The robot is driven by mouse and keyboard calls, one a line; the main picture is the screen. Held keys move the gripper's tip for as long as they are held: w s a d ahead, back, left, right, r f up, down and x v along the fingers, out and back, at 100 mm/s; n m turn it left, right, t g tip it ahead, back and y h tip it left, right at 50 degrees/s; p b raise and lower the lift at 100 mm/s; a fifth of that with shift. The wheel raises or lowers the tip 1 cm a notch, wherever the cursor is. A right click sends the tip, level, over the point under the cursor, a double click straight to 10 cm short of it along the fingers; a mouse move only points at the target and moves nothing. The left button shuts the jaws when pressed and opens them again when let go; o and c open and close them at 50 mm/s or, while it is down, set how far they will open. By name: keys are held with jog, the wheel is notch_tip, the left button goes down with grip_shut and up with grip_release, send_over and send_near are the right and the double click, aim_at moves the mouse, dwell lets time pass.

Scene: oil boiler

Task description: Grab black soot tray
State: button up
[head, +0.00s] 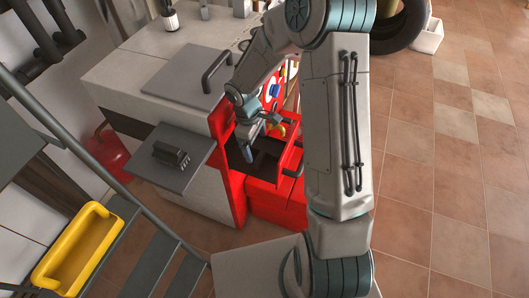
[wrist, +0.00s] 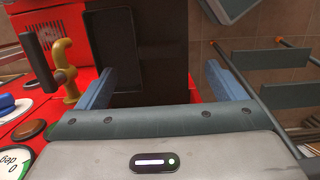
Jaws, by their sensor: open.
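The boiler's red front (head: 229,178) stands open around a dark recess. A black tray-like piece with a raised rim (wrist: 110,50), which looks like the soot tray, shows in the wrist view ahead of my left finger. It also seems to show as a dark shape in the recess in the head view (head: 264,163). My gripper (head: 258,143) is over this recess, pointing down into it. In the wrist view my gripper (wrist: 165,85) has its two blue fingers wide apart, with nothing held. I cannot tell whether a finger touches the tray.
An open grey door (head: 172,158) with a black block on it sticks out left of the recess. A grey lid with a handle (head: 186,77) is on top of the boiler.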

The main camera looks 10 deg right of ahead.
aim_at(259, 158)
jog(key=shift+s+d+f, duration=0.1)
jog(key=shift+f, duration=1.05)
jog(key=shift+s+d+f, duration=0.15)
jog(key=shift+f, duration=1)
jog(key=shift+s+d+f, duration=0.1)
jog(key=shift+f, duration=1.05)
jog(key=c, duration=1.3)
